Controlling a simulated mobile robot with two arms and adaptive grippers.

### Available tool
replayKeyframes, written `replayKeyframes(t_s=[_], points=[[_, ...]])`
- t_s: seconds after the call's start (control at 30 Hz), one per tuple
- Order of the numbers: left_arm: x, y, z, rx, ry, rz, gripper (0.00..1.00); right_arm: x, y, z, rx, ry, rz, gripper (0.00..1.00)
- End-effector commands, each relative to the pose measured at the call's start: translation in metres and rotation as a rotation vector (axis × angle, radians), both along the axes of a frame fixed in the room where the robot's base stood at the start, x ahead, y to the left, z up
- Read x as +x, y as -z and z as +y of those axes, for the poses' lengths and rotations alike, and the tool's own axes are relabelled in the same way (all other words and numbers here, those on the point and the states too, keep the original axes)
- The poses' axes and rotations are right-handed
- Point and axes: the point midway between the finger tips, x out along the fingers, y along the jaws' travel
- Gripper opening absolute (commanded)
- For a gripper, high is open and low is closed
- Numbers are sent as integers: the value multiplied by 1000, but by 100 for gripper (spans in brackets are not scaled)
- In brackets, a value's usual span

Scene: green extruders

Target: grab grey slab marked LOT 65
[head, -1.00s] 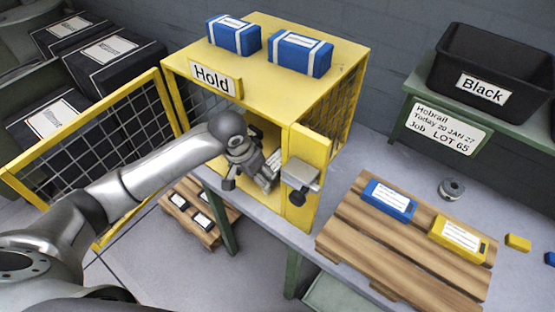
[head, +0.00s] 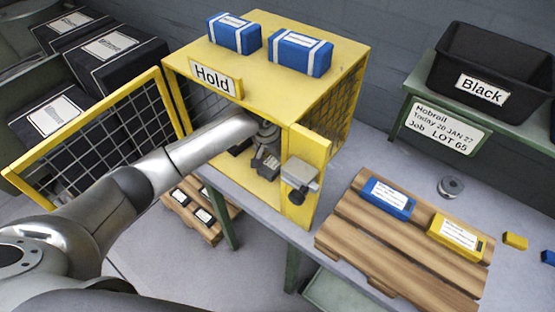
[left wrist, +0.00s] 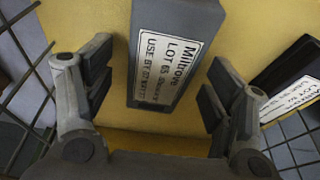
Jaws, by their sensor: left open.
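A grey slab (left wrist: 172,50) with a white label lies on the yellow floor of the Hold cage in the left wrist view. Its label reads Miltrove, what looks like LOT 65, and a USE BY line. My left gripper (left wrist: 156,88) is open, with one finger on each side of the slab's near end and gaps between. In the head view my left gripper (head: 265,155) is inside the yellow Hold cage (head: 335,85), past its open door; the slab is not clearly told there. My right gripper is not in view.
A black slab (left wrist: 290,82) with a white label lies right of the grey one. Mesh walls flank the cage. The open mesh door (head: 100,140) stands left, by my arm. A latch (head: 300,180) sits on the front post. A wooden pallet (head: 350,240) holds blue and yellow items.

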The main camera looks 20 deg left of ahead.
Motion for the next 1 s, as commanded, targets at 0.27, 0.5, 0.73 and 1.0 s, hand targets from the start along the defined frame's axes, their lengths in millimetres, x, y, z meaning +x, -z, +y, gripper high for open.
replayKeyframes(t_s=[0.27,0.5,0.73,1.0], points=[[2,5,0,0,1,-2,77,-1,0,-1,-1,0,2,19],[2,5,0,0,0,-2,52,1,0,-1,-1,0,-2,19],[2,5,0,0,0,-2,23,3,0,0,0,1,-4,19],[2,4,0,0,0,-4,19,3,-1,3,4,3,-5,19]])
